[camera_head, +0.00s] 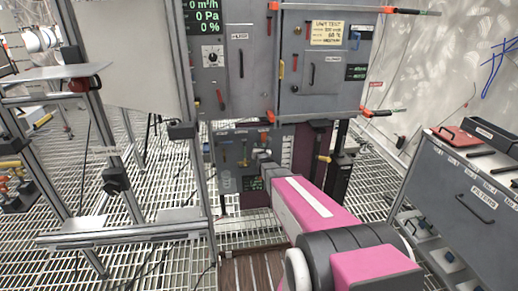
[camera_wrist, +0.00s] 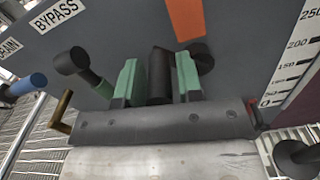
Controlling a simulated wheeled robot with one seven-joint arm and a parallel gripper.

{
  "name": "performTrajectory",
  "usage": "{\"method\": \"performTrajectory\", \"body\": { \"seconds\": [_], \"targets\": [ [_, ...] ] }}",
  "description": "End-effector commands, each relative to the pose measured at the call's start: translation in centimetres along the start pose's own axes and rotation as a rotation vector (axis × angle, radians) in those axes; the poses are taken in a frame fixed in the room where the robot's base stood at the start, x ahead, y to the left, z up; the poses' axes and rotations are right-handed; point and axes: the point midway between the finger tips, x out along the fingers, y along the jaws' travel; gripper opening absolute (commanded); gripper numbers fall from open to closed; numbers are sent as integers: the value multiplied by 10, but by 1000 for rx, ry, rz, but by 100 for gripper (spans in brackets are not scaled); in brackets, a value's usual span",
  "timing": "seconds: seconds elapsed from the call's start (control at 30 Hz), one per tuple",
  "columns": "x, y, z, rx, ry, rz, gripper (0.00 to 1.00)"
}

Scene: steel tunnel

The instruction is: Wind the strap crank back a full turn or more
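In the wrist view, the two green-padded fingers of my gripper (camera_wrist: 158,82) stand on either side of a dark upright cylinder (camera_wrist: 160,70). The cylinder looks like a handle, but I cannot tell whether it belongs to the strap crank. The fingers are very close to it; whether they press on it is unclear. In the head view, my pink arm reaches down to the lower grey panel (camera_head: 228,148), and my gripper (camera_head: 265,158) is small there, its fingers hard to make out. I cannot pick out a strap in either view.
Dark round knobs (camera_wrist: 72,61) flank the fingers, with a brass lever (camera_wrist: 61,112) and blue-ended handle (camera_wrist: 27,85) at left. An orange strip (camera_wrist: 186,18) and scale (camera_wrist: 300,60) are near. A metal frame (camera_head: 190,180) stands left, a grey drawer cabinet (camera_head: 455,190) right.

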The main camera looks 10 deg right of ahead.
Motion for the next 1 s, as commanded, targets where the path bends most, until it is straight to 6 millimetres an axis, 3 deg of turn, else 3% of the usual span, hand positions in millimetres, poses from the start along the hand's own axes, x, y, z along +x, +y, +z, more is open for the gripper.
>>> {"method": "performTrajectory", "body": {
  "seconds": [0.37,0.8,1.0],
  "targets": [
    [-12,0,1,0,-1,0,34],
    [-88,0,2,0,0,0,34],
    [-108,0,0,0,0,0,34]
  ]
}}
